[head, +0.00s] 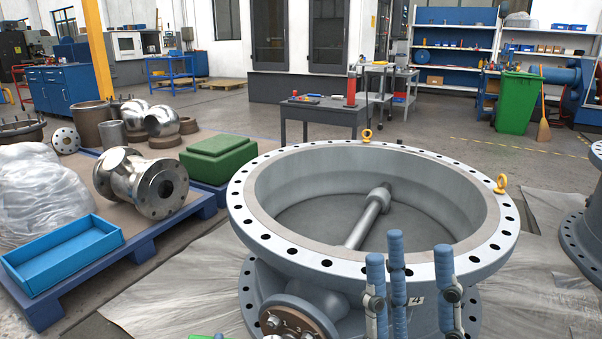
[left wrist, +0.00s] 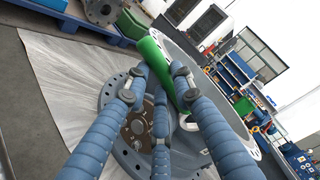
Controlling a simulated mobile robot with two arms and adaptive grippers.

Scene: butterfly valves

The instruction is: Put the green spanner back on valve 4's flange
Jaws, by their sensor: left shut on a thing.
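Valve 4 (head: 416,300) is a large grey ring-shaped valve body with a wide, bolt-holed top flange (head: 300,237); no tool lies on the visible part of that flange. In the left wrist view, my left gripper (left wrist: 156,88) is shut on the green spanner (left wrist: 160,62), held slanted beside the valve's side. The fingers hide part of it. In the head view a sliver of green shows at the bottom edge, likely the spanner. My right gripper (head: 412,270) stands in front of valve 4's near rim, its blue fingers apart, with nothing seen between them.
Yellow lifting eyes (head: 500,184) stand on the flange. A small side flange with a marked dial (head: 290,322) sticks out at the front. A blue pallet (head: 130,255) with a blue tray (head: 62,254) and pipe parts is at left. Another valve (head: 588,230) stands at right.

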